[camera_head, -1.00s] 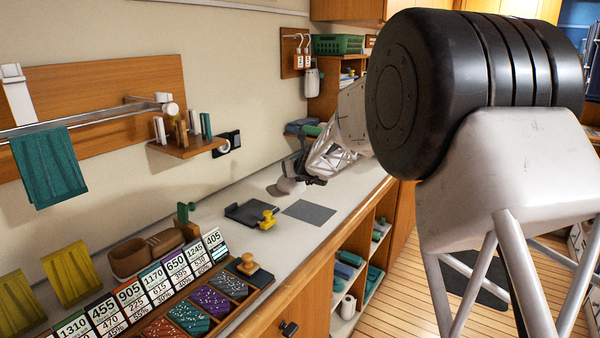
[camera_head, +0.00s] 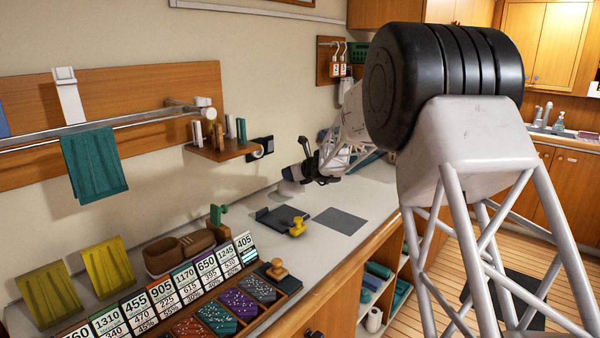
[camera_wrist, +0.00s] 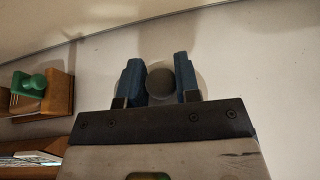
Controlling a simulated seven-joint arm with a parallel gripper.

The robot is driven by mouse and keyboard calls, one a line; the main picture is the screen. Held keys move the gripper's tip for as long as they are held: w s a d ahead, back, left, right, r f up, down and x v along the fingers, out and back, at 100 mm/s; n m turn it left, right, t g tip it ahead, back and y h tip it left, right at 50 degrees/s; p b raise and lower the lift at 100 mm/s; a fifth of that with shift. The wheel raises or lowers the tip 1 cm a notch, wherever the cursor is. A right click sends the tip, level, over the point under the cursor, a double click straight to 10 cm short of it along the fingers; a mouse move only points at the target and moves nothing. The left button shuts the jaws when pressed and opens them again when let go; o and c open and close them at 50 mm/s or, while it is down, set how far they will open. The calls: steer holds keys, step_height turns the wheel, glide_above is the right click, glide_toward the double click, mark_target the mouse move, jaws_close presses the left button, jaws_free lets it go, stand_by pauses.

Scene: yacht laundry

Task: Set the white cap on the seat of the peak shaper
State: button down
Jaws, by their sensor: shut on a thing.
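My gripper (camera_wrist: 160,83) has its blue fingers closed on a round grey knob (camera_wrist: 162,82). The knob sits in front of a pale round shape, which I take for the white cap (camera_head: 290,188). In the head view the cap is a pale dome below my gripper (camera_head: 311,167), over the counter near the wall. I cannot tell whether it touches the counter. I cannot say surely which thing is the peak shaper. A dark plate (camera_head: 268,218) with a yellow knob (camera_head: 298,227) lies in front of the cap. A brown shaped block (camera_head: 180,250) stands nearer, by a green piece.
A grey mat (camera_head: 342,221) lies right of the plate. A sorting tray with number cards (camera_head: 190,280) fills the near counter. A small wall shelf (camera_head: 222,150) and a rail with a teal cloth (camera_head: 95,165) overhang the left. Bare counter lies around the mat.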

mark_target(286, 185)
steer(key=shift+w+a+f+n+g+y, duration=0.15)
steer(key=shift+a+f+n, duration=0.05)
steer(key=shift+a, duration=0.3)
steer(key=shift+w+a+f+n+g+y, duration=0.1)
steer(key=shift+a+f+n+g+y, duration=0.1)
steer(key=shift+a, duration=0.25)
steer(key=shift+f, duration=0.1)
steer(key=shift+f, duration=3.5)
steer(key=shift+f, duration=0.35)
steer(key=c, duration=1.1)
jaws_free()
steer(key=shift+r, duration=0.1)
steer(key=shift+r, duration=1.4)
